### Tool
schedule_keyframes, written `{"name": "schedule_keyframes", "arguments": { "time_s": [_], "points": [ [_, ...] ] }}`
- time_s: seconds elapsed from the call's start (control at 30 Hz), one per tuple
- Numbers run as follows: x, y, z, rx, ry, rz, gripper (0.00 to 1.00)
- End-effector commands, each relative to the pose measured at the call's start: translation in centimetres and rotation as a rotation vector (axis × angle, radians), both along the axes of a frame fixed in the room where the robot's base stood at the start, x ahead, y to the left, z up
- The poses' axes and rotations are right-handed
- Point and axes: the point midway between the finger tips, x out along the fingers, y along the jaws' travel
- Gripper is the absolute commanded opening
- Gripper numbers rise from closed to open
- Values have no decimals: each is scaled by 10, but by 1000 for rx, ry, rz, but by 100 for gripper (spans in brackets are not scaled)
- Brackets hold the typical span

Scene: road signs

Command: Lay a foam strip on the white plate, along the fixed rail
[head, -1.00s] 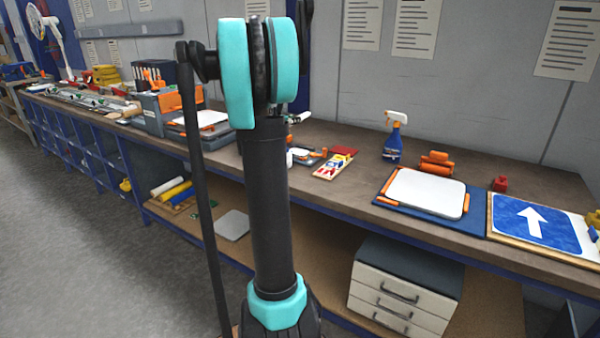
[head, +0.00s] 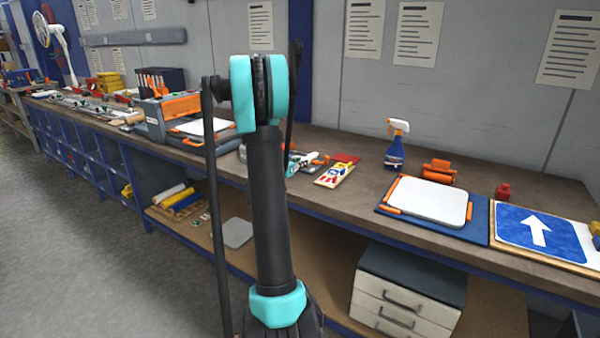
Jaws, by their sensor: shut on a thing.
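A white plate (head: 428,201) lies on a blue board (head: 452,234) on the right part of the bench. An orange rail (head: 396,188) runs along its left edge, and short orange pieces sit at its right side and front left corner. Another white plate (head: 203,127) lies on a dark tray further left, partly behind my arm. I cannot tell which plate or rail is the task's. No foam strip can be made out. My gripper is hidden behind my arm; only a small teal and white part shows beside the arm, above the bench.
A blue arrow sign (head: 540,236) lies right of the blue board. A spray bottle (head: 395,146), orange blocks (head: 439,171) and a small red bottle (head: 503,192) stand behind. A board with coloured pieces (head: 336,172) lies left. Drawers (head: 408,288) stand under the bench.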

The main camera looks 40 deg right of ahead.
Motion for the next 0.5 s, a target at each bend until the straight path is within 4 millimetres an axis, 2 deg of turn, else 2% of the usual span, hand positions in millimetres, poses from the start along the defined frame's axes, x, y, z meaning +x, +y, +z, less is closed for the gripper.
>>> {"name": "schedule_keyframes", "arguments": {
  "time_s": [0.17,0.4,0.5],
  "points": [
    [0,0,-11,0,0,0,10],
    [0,0,-38,0,0,0,10],
    [0,0,-40,0,0,0,8]
  ]
}}
